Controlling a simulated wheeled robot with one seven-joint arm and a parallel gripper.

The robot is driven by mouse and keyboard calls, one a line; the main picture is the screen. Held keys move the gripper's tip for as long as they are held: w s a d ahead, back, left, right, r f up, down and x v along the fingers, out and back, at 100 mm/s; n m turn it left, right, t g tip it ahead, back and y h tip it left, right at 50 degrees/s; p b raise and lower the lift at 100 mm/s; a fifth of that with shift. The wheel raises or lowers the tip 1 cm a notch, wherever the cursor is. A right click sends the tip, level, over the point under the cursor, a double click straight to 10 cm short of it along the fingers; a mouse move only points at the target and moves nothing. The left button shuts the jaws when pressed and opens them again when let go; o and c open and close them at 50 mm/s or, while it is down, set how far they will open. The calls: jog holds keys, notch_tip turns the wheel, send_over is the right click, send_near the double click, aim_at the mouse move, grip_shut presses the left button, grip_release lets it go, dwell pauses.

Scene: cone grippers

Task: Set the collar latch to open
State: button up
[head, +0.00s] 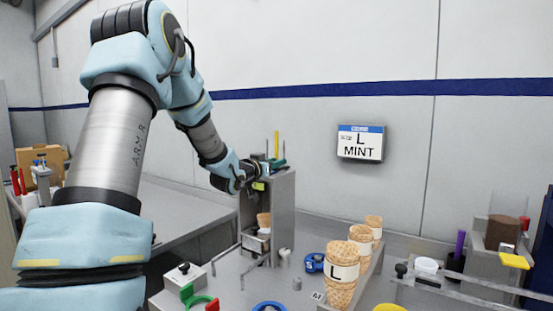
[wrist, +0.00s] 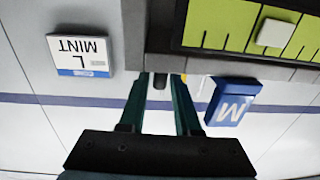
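My gripper's two dark teal fingers show in the wrist view (wrist: 160,82), spread apart with a gap between them. A short dark peg (wrist: 160,80) shows in the gap, clear of both fingers as far as I can see. In the head view my gripper (head: 266,169) is at the top of a grey metal stand (head: 283,215); its fingertips are small there. A green ring with a red tab (head: 211,305) and a blue ring marked L (head: 315,262) lie on the bench. I cannot tell for sure which part is the collar latch.
A green panel with dark marks and a white square (wrist: 277,33) and a blue block marked M (wrist: 232,102) are near the fingers. Waffle cones (head: 341,273) stand in a rack at right. A cone (head: 264,219) sits inside the stand. A MINT sign (head: 361,143) hangs on the wall.

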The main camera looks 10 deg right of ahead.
jog(key=shift+w+d, duration=0.25)
jog(key=shift+w, duration=0.05)
jog(key=shift+c, duration=0.4)
grip_shut()
